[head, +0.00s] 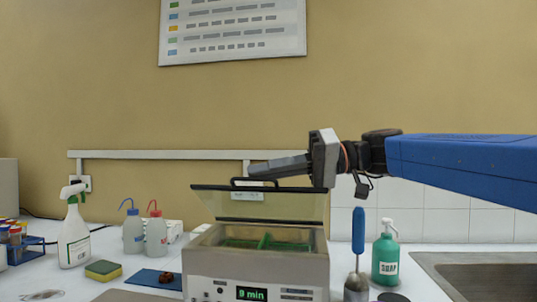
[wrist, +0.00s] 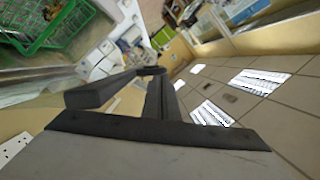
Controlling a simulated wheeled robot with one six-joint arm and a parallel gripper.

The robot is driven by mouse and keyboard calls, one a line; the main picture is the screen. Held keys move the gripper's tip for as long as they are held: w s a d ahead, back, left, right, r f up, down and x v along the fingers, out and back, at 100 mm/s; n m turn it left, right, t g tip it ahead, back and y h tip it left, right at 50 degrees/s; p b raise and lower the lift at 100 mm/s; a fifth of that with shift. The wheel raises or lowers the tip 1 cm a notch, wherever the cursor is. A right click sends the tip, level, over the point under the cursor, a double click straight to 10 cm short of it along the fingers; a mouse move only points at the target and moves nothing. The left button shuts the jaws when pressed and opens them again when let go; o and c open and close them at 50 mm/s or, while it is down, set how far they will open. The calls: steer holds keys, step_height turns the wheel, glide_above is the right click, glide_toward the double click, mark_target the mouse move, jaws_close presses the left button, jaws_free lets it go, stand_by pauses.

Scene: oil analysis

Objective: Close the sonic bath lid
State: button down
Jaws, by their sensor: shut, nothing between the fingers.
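The sonic bath (head: 250,270) is a grey box on the bench with a green "9 min" display. Its tinted see-through lid (head: 285,207) stands raised and tilted at the back, with a dark handle (head: 236,181) on its top edge. A green basket (head: 275,243) sits in the open tank; it also shows in the wrist view (wrist: 50,28). My gripper (head: 252,170) is shut and empty, reaching in from the right along the lid's top edge, by the handle. I cannot tell whether it touches the lid. Its dark fingers show in the wrist view (wrist: 150,72).
A blue-handled tool (head: 358,232) and a green soap bottle (head: 385,258) stand right of the bath, before the sink (head: 490,275). Two wash bottles (head: 133,232), a spray bottle (head: 74,235) and a sponge (head: 103,270) are at the left.

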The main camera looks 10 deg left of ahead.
mark_target(261, 273)
steer(key=shift+s+a+f+n+t+h, duration=0.15)
steer(key=shift+s+f+n+t, duration=0.25)
steer(key=shift+s+f+n, duration=1.25)
steer(key=shift+s+d+f+n+t+h, duration=0.1)
steer(key=shift+s+f+n+t, duration=0.3)
steer(key=shift+f, duration=2.5)
steer(key=shift+s+a+f+n+t+h, duration=0.15)
steer(key=shift+s+f+n+t, duration=0.25)
steer(key=shift+s+f+n, duration=1.25)
steer(key=shift+w+d+f+m, duration=0.1)
steer(key=shift+w+f+m, duration=0.55)
steer(key=shift+f, duration=0.1)
